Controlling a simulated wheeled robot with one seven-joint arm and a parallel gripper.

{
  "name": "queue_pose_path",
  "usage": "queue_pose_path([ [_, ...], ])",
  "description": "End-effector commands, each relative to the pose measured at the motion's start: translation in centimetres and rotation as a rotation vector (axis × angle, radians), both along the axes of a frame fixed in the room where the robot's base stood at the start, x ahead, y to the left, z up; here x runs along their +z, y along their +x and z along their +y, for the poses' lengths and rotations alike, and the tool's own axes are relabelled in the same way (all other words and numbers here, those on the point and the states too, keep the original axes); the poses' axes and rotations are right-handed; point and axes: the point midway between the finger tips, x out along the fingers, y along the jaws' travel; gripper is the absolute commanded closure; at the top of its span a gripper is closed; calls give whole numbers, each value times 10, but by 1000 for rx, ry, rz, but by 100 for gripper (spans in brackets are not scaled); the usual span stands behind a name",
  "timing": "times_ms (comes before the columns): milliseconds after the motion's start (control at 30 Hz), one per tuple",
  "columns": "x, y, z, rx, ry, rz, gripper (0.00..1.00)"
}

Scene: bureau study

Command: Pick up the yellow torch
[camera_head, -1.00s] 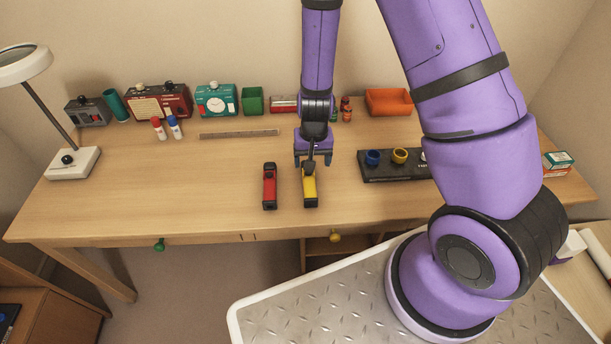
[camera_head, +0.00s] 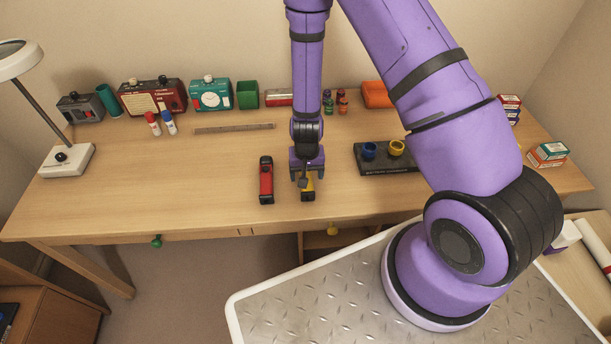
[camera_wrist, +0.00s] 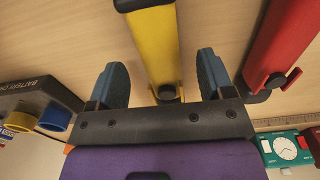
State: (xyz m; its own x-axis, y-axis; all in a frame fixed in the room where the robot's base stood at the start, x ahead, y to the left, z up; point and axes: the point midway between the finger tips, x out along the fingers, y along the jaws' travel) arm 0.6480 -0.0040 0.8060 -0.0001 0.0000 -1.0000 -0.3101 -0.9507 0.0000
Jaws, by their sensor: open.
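The yellow torch (camera_wrist: 157,45) lies on the desk; in the wrist view it runs between my two open fingers, with dark ends and a dark knob on its side. In the head view most of the yellow torch (camera_head: 308,189) is hidden under my gripper (camera_head: 307,178). My gripper (camera_wrist: 163,82) is open, with one finger on each side of the torch and a visible gap to each. A red torch (camera_head: 266,182) lies just left of it in the head view, and the red torch (camera_wrist: 285,40) shows at the right in the wrist view, close to one finger.
A black battery tray (camera_head: 372,166) with blue and yellow rings stands to the right. A ruler (camera_head: 234,128), radios and small boxes line the back. A lamp (camera_head: 66,160) stands at the left. The desk's front left is clear.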

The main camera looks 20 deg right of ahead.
Motion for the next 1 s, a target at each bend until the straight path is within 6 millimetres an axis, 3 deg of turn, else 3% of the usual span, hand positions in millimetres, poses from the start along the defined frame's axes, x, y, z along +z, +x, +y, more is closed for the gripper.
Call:
queue_pose_path([
  [200,-24,1,1,1,1,2,26],
  [533,-29,1,1,1,0,0,26],
  [800,-29,1,1,1,0,0,84],
  [1000,-29,2,1,1,0,0,84],
])
